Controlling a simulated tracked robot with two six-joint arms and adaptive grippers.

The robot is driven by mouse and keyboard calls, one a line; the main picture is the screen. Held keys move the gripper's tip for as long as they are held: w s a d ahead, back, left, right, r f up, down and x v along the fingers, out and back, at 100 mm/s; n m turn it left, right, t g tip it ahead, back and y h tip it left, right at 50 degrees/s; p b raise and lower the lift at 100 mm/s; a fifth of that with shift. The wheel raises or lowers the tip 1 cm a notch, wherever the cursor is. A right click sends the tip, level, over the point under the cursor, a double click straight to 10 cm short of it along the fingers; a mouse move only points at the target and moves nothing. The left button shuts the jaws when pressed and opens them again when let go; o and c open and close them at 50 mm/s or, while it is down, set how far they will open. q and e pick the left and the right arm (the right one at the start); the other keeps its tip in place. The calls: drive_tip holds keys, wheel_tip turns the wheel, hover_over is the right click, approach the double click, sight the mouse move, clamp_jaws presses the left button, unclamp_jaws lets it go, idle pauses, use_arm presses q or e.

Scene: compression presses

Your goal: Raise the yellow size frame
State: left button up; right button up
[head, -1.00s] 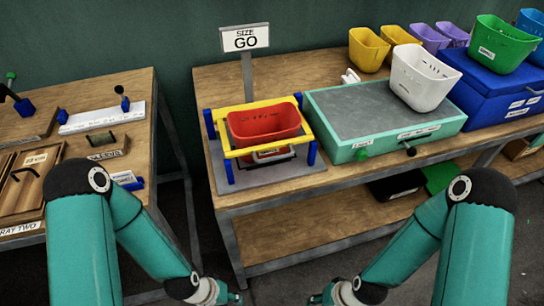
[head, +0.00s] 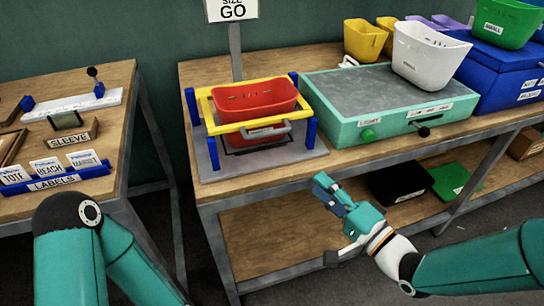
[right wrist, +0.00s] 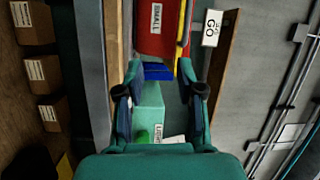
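The yellow size frame (head: 235,125) stands around a red bin (head: 255,98) at the left end of the middle bench, between blue posts (head: 311,133). A grey handle (head: 266,132) is on its front. Red shows above and below the front bar. My right gripper (head: 325,219) is open and empty in front of the bench, lower than the frame and apart from it. In the right wrist view my right gripper (right wrist: 160,66) has its fingers spread, with the red bin (right wrist: 156,30) and part of the yellow frame (right wrist: 187,72) beyond. My left gripper is out of view.
A teal press box (head: 385,125) with a white bin (head: 428,55) on it stands right of the frame. A GO sign (head: 232,10) stands behind. A lower shelf (head: 290,222) holds black and green pieces. A left bench (head: 115,130) carries label trays.

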sight(269, 134)
drive_tip(key=shift+y, duration=0.9)
drive_tip(key=r+x, duration=0.1)
drive_tip(key=x, duration=1)
drive_tip(key=s+r+x, duration=0.1)
drive_tip(key=x, duration=0.4)
drive_tip(key=shift+w+a+r+p, duration=0.15)
drive_tip(key=shift+a+r+p, duration=0.25)
drive_tip(key=shift+a, duration=0.05)
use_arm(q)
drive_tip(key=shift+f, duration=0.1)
use_arm(e)
clamp_jaws()
drive_tip(key=shift+f, duration=0.1)
